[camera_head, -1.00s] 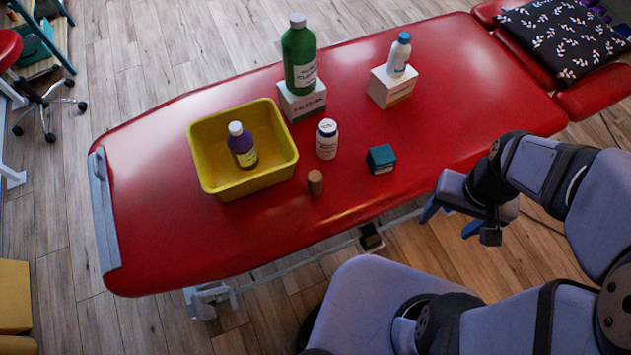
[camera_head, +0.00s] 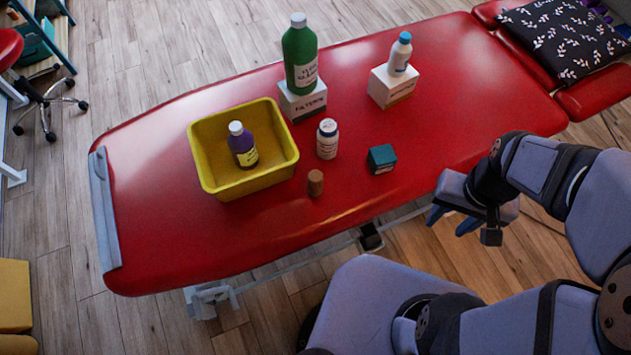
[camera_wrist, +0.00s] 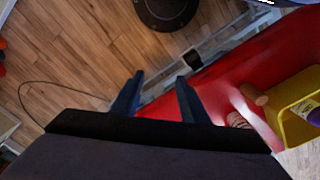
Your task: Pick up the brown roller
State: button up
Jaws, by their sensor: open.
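The brown roller (camera_head: 315,183) is a small cork-like cylinder standing upright on the red treatment table (camera_head: 150,220), near its front edge. In the wrist view the brown roller (camera_wrist: 254,94) shows at the right, beside the yellow bin. My gripper (camera_head: 451,220) is off the table's front edge, well to the right of the roller. In the wrist view my gripper (camera_wrist: 158,90) has its two blue fingers apart, with nothing between them.
A yellow bin (camera_head: 225,187) holding a purple bottle (camera_head: 241,145) stands left of the roller. A white pill bottle (camera_head: 327,139) is behind it, and a teal box (camera_head: 382,159) is to its right. White boxes carry a green bottle (camera_head: 300,58) and a white bottle (camera_head: 400,54).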

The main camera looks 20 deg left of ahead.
jog(key=r, duration=0.1)
notch_tip(320, 180, up, 3)
jog(key=m+b, duration=0.1)
send_over(316, 175)
notch_tip(316, 175, down, 14)
jog(key=shift+r, duration=0.1)
jog(key=shift+s+f+p, duration=0.1)
jog(key=shift+f+p, duration=1)
jog(key=shift+f, duration=2.75)
jog(key=shift+c, duration=0.5)
